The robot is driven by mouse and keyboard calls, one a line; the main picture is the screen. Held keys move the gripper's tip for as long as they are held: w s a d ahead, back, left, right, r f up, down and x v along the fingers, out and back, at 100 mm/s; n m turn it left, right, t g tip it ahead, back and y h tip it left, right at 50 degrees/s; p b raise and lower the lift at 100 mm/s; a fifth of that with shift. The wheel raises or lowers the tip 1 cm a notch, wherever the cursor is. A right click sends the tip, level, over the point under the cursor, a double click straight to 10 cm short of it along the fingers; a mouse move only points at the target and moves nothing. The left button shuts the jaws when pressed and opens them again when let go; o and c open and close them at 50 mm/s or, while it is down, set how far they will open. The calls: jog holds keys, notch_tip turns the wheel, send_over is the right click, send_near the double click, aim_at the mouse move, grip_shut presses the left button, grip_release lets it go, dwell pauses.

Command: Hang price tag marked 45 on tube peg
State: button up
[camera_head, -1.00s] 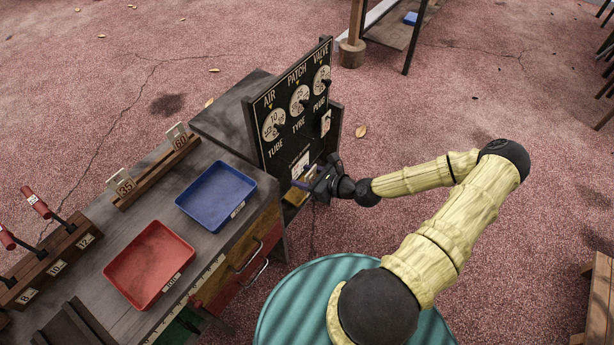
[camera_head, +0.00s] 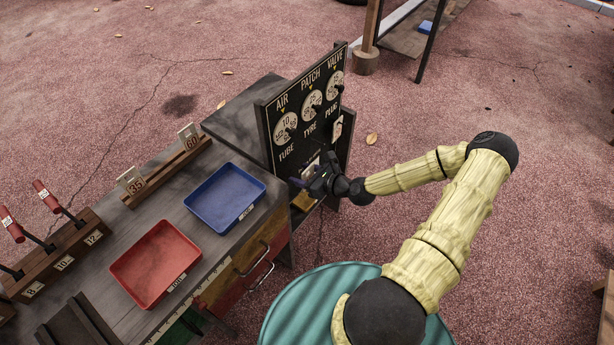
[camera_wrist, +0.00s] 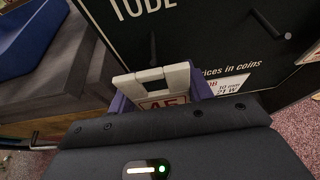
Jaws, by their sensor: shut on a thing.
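My gripper (camera_head: 312,181) is at the lower front of the black price board (camera_head: 299,115), below the word TUBE. In the wrist view it is shut on a cream price tag (camera_wrist: 157,82) with a slotted top. The tag's dark red number reads as 45, its lower part hidden by my gripper. The tube peg (camera_wrist: 152,48) is a dark rod below TUBE, just beyond the tag's top edge. A gap seems to remain, and the tag does not look hung on the peg. Its depth from the tag is hard to judge.
Another dark peg (camera_wrist: 268,24) sticks out to the right. A white notice (camera_wrist: 228,86) is low on the board. On the bench are a blue tray (camera_head: 226,197), a red tray (camera_head: 155,262), and a wooden rack holding tags 35 (camera_head: 133,181) and 60 (camera_head: 189,138).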

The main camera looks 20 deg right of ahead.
aim_at(288, 167)
jog(key=shift+w+a+f, duration=0.1)
jog(key=shift+w+a, duration=0.4)
jog(key=shift+w, duration=0.3)
jog(key=shift+w+a, duration=0.4)
jog(key=shift+a, duration=0.15)
jog(key=shift+w+b, duration=0.3)
jog(key=shift+b, duration=0.1)
jog(key=shift+w, duration=0.1)
